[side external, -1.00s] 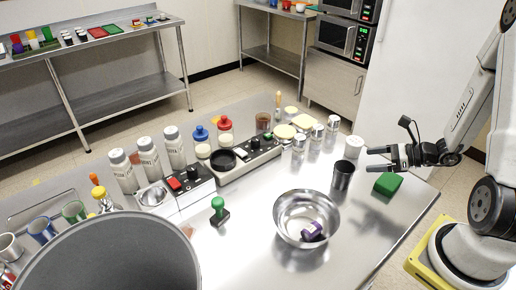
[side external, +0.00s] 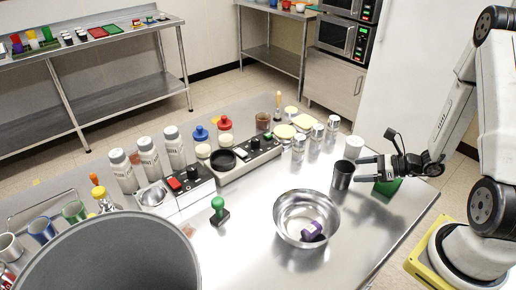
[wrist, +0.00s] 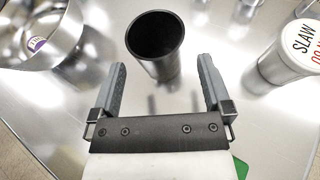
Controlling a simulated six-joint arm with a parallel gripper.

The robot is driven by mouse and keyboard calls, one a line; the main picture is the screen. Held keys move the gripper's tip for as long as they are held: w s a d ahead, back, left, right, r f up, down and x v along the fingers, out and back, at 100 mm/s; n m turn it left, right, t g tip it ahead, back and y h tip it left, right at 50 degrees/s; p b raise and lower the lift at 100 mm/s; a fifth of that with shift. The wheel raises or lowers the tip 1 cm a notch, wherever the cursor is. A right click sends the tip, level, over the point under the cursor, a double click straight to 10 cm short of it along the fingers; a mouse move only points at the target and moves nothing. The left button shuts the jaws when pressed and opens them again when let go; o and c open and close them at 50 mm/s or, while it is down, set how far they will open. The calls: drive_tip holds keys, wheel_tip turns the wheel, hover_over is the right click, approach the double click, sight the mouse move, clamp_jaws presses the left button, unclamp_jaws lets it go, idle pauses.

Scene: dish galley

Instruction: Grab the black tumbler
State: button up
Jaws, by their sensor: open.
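The black tumbler (side external: 342,176) stands upright on the steel table, right of the metal bowl. In the wrist view the tumbler (wrist: 156,46) is just beyond the fingertips, its dark open mouth facing the camera and centred a little left between the fingers. My gripper (side external: 360,168) is open and empty, low over the table to the right of the tumbler, its fingers pointing at it. In the wrist view my gripper (wrist: 160,78) shows two grey fingers spread apart, with bare table between them. I cannot tell from the side view whether a fingertip touches the tumbler.
A metal bowl (side external: 290,208) holding a purple item (side external: 312,230) stands left of the tumbler. A green block (side external: 388,187) lies under my gripper. The front right table is clear.

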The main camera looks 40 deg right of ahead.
sight(342, 176)
drive_tip(key=shift+w+a, duration=0.1)
drive_tip(key=shift+x, duration=2.5)
drive_tip(key=shift+a+f, duration=0.1)
drive_tip(key=c, duration=1)
